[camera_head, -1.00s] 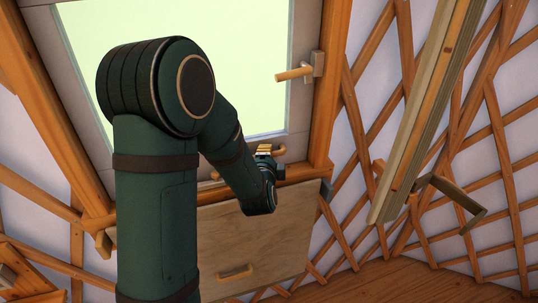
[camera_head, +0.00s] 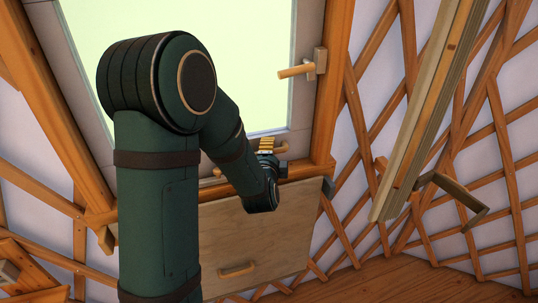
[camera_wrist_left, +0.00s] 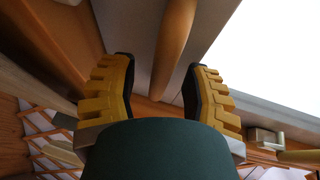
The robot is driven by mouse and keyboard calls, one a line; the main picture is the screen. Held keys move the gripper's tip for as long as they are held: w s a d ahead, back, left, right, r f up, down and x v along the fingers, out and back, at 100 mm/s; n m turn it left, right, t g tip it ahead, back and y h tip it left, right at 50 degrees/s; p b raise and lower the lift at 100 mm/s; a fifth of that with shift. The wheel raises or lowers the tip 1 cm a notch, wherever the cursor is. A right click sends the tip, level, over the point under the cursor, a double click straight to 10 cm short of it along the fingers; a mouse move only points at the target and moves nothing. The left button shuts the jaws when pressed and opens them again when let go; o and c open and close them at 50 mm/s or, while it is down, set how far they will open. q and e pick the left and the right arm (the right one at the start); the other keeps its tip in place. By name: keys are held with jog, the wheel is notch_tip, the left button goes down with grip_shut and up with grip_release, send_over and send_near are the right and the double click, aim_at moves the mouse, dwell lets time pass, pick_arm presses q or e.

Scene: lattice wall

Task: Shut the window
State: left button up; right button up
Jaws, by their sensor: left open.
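The window (camera_head: 190,60) has a grey frame and a pale, bright pane, set inside an orange wood surround. I cannot tell how far it stands open. A wooden handle (camera_head: 297,72) sticks out from a block on its right side. My left gripper (camera_head: 267,145) is at the window's lower right edge, partly hidden by my arm. In the left wrist view its yellow fingers (camera_wrist_left: 160,65) are apart. A rounded wooden bar (camera_wrist_left: 175,45) lies ahead, in line with the gap between them; I cannot tell if it touches them. My right gripper is not in view.
Below the window is a light wood panel (camera_head: 270,230) with a small handle (camera_head: 238,270). At the right, an upright wooden leaf (camera_head: 430,110) with a bracket-like handle (camera_head: 460,198) stands before the lattice wall (camera_head: 510,150). Wooden floor (camera_head: 400,280) is clear at lower right.

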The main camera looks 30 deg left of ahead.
aim_at(271, 118)
pick_arm(q)
notch_tip(271, 118, up, 10)
jog(key=shift+d+f, duration=0.1)
dwell(0.4)
